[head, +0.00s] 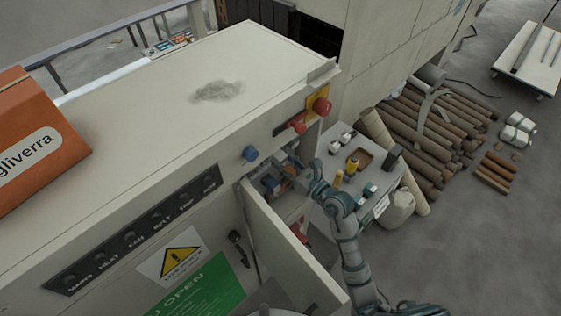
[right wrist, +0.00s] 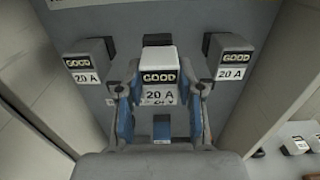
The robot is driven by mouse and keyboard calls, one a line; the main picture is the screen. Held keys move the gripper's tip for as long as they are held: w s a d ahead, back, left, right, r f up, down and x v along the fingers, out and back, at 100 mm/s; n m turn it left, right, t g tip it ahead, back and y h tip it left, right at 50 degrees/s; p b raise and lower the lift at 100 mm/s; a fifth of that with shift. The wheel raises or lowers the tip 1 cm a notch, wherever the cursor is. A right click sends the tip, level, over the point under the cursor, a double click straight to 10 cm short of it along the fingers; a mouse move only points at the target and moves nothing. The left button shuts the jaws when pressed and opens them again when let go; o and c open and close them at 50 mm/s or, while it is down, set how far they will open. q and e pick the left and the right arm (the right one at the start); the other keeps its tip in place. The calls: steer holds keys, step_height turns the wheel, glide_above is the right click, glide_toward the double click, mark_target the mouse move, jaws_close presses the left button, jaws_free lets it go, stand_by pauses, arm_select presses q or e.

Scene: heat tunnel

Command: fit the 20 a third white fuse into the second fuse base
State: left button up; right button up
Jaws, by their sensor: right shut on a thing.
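My right gripper (right wrist: 161,93) is shut on a white fuse (right wrist: 159,60) marked GOOD and 20 A. The right wrist view shows it lined up with the middle fuse base (right wrist: 157,39), between two outer fuses. The held fuse hides most of that base, so I cannot tell whether they touch. The left fuse (right wrist: 88,62) and right fuse (right wrist: 230,58), both marked GOOD and 20 A, sit on the grey panel. In the head view my right gripper (head: 291,178) is inside the open cabinet, small and partly hidden. My left gripper is not in view.
The open cabinet door (head: 285,245) stands left of my right arm. Side walls flank the panel in the right wrist view. A small table (head: 375,205) with several small items stands right of the cabinet, near brown rolls (head: 425,130). An orange box (head: 40,150) rests on the cabinet top.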

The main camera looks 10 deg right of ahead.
steer(key=shift+w+d, duration=0.2)
steer(key=shift+d, duration=0.35)
steer(key=shift+a, duration=0.65)
steer(key=shift+s+d+p, duration=0.1)
steer(key=shift+d+p, duration=0.2)
steer(key=shift+p, duration=0.1)
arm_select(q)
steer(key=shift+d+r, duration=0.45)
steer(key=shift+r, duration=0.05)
arm_select(e)
steer(key=shift+d, duration=0.1)
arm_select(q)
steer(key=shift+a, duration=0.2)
arm_select(e)
steer(key=shift+a+r, duration=0.1)
steer(key=shift+a, duration=0.35)
steer(key=shift+s+p, duration=0.1)
steer(key=shift+p, duration=0.25)
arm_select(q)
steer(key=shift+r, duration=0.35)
